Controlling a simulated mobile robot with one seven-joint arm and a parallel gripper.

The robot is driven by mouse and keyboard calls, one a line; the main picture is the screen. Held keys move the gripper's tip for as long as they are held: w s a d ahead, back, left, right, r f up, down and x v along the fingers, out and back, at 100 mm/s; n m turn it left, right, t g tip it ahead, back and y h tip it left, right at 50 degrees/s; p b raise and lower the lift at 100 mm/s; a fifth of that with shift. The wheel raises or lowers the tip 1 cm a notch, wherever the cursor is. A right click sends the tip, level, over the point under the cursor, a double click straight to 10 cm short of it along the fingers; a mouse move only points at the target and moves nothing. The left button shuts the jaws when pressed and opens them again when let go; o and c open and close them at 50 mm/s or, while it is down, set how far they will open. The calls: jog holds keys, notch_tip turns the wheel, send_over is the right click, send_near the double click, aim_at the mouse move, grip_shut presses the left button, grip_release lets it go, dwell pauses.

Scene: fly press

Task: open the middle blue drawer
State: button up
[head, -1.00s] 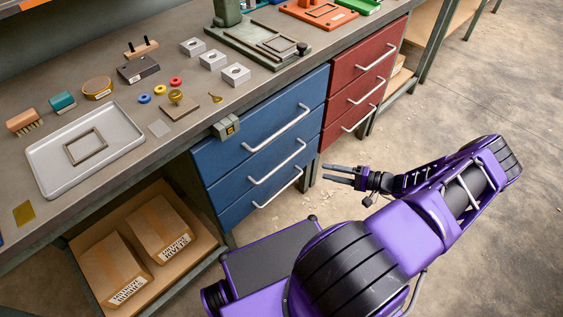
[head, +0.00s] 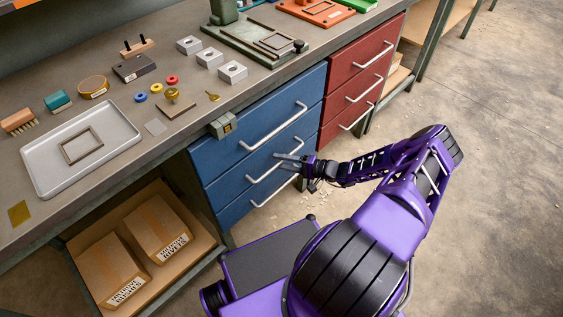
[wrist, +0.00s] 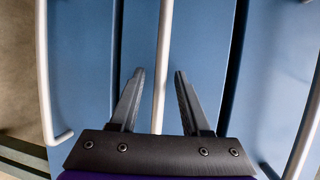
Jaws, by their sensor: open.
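The middle blue drawer (head: 228,187) is shut, between the top blue drawer (head: 220,155) and the bottom blue drawer (head: 236,208), both also shut. Its pale bar handle (head: 262,175) has its right part partly hidden by my gripper (head: 279,161). In the wrist view my gripper (wrist: 160,73) is open, with the middle handle (wrist: 162,50) running between its two fingers. The fingers point at the blue drawer front (wrist: 205,35); I see no clear contact with the handle. The neighbouring handles lie outside the fingers, left (wrist: 43,80) and right (wrist: 304,130).
Red drawers (head: 350,95) stand right of the blue ones, all shut. A small grey-green box (head: 222,125) is at the bench edge above. Cardboard boxes (head: 152,222) sit on a low shelf at left. The floor (head: 500,200) at right is clear.

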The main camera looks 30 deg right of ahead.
grip_shut()
dwell(0.3)
dwell(1.2)
